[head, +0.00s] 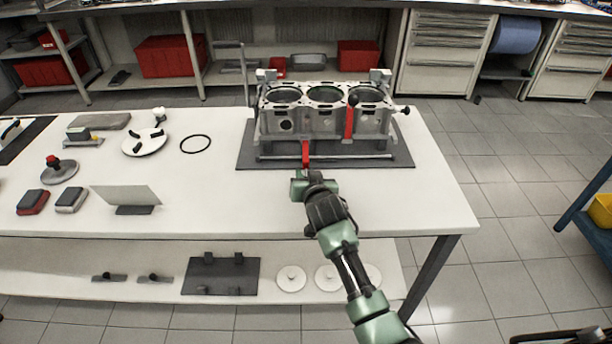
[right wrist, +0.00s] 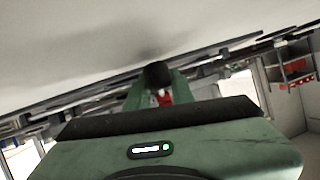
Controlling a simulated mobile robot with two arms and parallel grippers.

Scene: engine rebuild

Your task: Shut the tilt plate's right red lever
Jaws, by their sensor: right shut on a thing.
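The engine block (head: 322,122) sits on the dark tilt plate (head: 400,155) at the back right of the white table. One red lever (head: 349,122) stands upright against the block's front, with a black knob on top. A second red lever (head: 306,152) is at the plate's front edge, left of the first in the picture. My right gripper (head: 301,182) is shut on this second lever's near end. In the right wrist view, a bit of red (right wrist: 165,97) and a black knob (right wrist: 158,75) show between the green fingers. My left gripper is out of view.
A white flanged disc (head: 146,142), a black ring (head: 196,144) and an upright plate (head: 127,195) stand on the table's left half. The table is clear right of the tilt plate. A lower shelf (head: 60,275) holds discs and a dark plate.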

